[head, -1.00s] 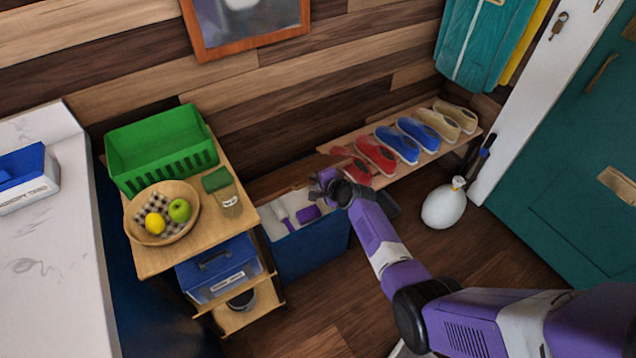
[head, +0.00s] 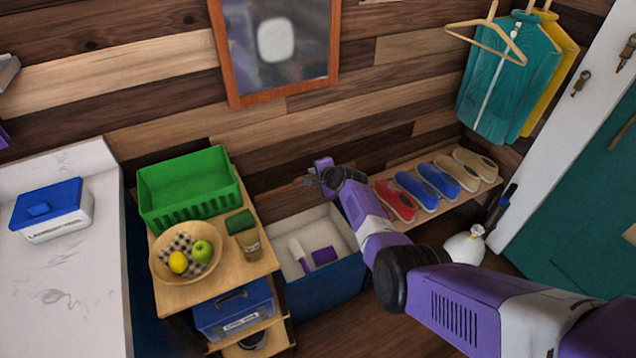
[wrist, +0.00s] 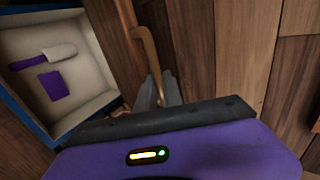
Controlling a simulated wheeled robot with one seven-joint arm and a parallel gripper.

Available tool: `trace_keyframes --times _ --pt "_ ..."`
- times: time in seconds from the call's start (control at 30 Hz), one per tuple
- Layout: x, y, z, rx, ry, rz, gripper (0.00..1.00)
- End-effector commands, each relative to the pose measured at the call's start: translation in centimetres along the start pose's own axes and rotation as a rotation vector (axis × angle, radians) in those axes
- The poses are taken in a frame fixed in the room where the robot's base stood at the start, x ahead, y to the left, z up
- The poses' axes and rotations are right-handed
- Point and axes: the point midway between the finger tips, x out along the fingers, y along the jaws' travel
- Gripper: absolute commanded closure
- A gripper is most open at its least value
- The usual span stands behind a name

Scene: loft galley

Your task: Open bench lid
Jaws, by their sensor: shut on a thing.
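The blue bench box (head: 325,287) stands between the shelf unit and the shoe rack, its pale interior exposed from above. A purple block (head: 324,256) and a white-and-purple brush-like item (head: 299,254) lie inside. The bench lid (wrist: 127,35) shows in the wrist view as a dark wooden edge beside the box, raised steeply. A tan curved handle (wrist: 147,48) runs along it. My gripper (head: 320,173) is above the box's back right corner, near the wall. In the wrist view its fingers (wrist: 158,90) are shut on the handle's lower end; the exact contact is partly hidden.
The shelf unit (head: 209,296) with a green basket (head: 190,208) and fruit bowl (head: 160,272) stands close left of the box. The shoe rack (head: 487,197) is to the right, with a white round object (head: 463,249) beside it. The plank wall is close behind.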

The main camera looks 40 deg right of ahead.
Motion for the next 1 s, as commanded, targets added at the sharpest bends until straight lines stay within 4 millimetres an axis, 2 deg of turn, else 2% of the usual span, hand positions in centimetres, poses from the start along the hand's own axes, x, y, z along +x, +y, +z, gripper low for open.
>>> trace_keyframes --times 0.13,0.47,0.5,0.6,1.0 --pt "0.15 -0.55 0.04 0.002 0.0 -0.004 1.0" --pt "0.16 -0.52 0.01 0.003 0.0 -0.003 1.0" --pt "0.16 -0.51 0.01 0.003 0.0 -0.003 0.85" --pt "0.16 -0.46 0.0 0.002 0.0 -0.002 0.68" --pt "0.2 0.13 -0.01 0.001 -0.001 0.006 0.68"
